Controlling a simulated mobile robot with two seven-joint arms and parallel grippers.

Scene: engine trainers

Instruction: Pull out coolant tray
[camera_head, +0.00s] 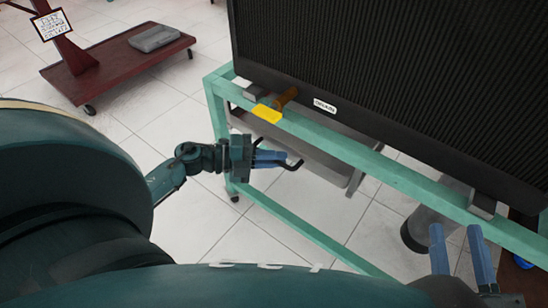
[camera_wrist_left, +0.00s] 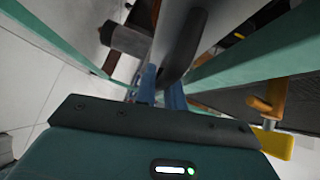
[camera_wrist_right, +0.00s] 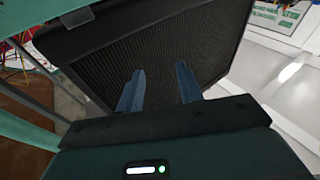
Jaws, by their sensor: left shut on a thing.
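The grey coolant tray (camera_head: 323,166) hangs under the radiator, within the green frame. Its black handle (camera_head: 296,164) sticks out at the tray's near left end. My left gripper (camera_head: 281,158) is at this handle, with its blue fingers shut on it. In the left wrist view the dark curved handle (camera_wrist_left: 185,45) rises from between the fingers (camera_wrist_left: 161,88), and the grey tray lies behind. My right gripper (camera_head: 456,240) is open and empty at the lower right, in front of the frame; its parted fingers (camera_wrist_right: 160,85) face the dark radiator in the right wrist view.
The black finned radiator (camera_head: 400,80) stands on the green frame (camera_head: 350,150). A yellow-handled valve (camera_head: 268,112) juts out above my left gripper. A grey cylinder (camera_head: 428,229) stands below at right. A dark red cart (camera_head: 118,66) is at the back left.

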